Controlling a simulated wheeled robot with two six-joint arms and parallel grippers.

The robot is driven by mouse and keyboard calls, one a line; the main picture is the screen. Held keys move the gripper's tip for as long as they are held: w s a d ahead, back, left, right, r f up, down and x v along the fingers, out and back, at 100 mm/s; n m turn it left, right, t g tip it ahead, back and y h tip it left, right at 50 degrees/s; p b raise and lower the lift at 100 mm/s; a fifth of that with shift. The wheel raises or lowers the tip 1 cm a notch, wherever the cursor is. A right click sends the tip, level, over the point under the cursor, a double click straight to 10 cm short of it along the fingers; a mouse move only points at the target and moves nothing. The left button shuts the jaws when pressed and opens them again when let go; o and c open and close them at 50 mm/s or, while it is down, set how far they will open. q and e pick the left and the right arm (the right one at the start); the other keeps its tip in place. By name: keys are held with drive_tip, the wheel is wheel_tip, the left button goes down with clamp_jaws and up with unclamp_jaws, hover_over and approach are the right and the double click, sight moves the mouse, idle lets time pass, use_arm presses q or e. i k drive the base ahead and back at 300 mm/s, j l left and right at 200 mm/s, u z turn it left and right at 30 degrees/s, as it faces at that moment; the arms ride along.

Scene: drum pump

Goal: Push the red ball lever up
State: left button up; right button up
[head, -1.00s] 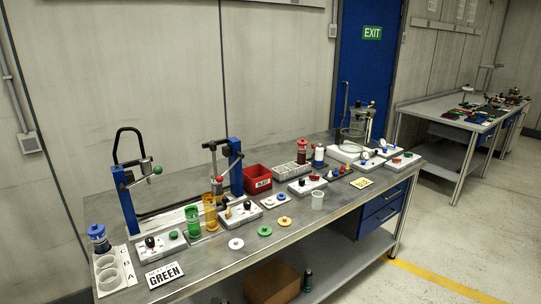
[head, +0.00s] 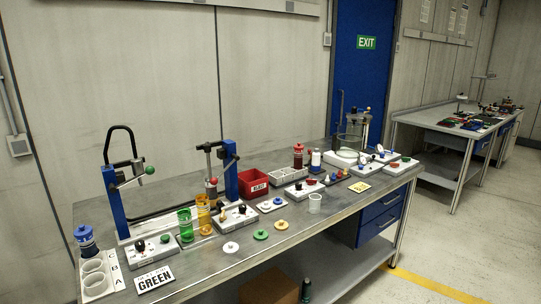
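A small red ball (head: 213,181) shows at the right-hand blue post (head: 230,170) of a blue-posted device on the workbench, below a grey clamp-like head (head: 209,147). The lever arm behind the red ball is too small to make out clearly. A green ball (head: 150,170) sits on the end of a thin lever at the left-hand blue post (head: 114,204). Neither of my grippers is in view.
The grey workbench (head: 330,222) holds green and orange cylinders (head: 203,214) close in front of the posts, white control boxes (head: 155,248), a red bin (head: 253,184) and a GREEN sign (head: 154,279). A second table (head: 430,117) stands at the back right.

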sight(214, 181)
drive_tip(key=i+l, duration=0.2)
drive_tip(key=l, duration=0.15)
drive_tip(key=i+l+u, duration=0.1)
drive_tip(key=l, duration=0.25)
drive_tip(key=i+l, duration=0.5)
drive_tip(key=l, duration=0.25)
drive_tip(key=i+l+u, duration=0.1)
drive_tip(key=l, duration=0.25)
drive_tip(key=i+l, duration=0.3)
drive_tip(key=i+l+u, duration=0.1)
drive_tip(key=l, duration=0.35)
drive_tip(key=i, duration=0.1)
